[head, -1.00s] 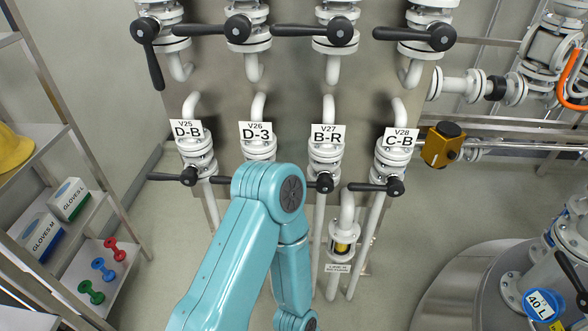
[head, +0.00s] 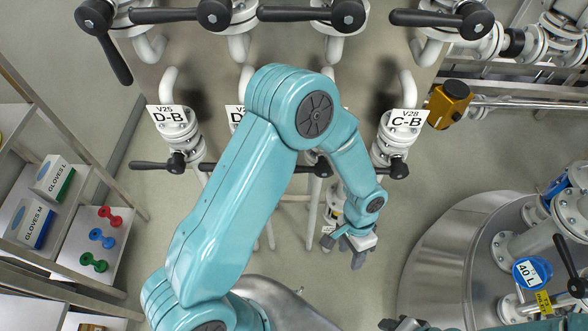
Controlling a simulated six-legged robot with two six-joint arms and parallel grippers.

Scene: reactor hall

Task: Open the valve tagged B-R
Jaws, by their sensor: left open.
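The B-R valve is mostly hidden behind my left arm, its tag covered. Its black hub and a short part of its lever (head: 322,168) show just under my arm's elbow, with the lever pointing left. My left gripper (head: 348,253) is open and empty, pointing down, below and right of that lever and apart from it. It overlaps the lower pipe fitting in the picture. My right gripper (head: 402,324) shows only in part at the bottom edge; its jaw state is unclear.
Beside it are valve D-B (head: 177,160), the partly hidden D-3 tag (head: 235,116) and valve C-B (head: 398,168), with levers pointing left. An upper row of black-levered valves (head: 348,14) runs above. A shelf (head: 75,245) stands left, a steel vessel (head: 435,250) right.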

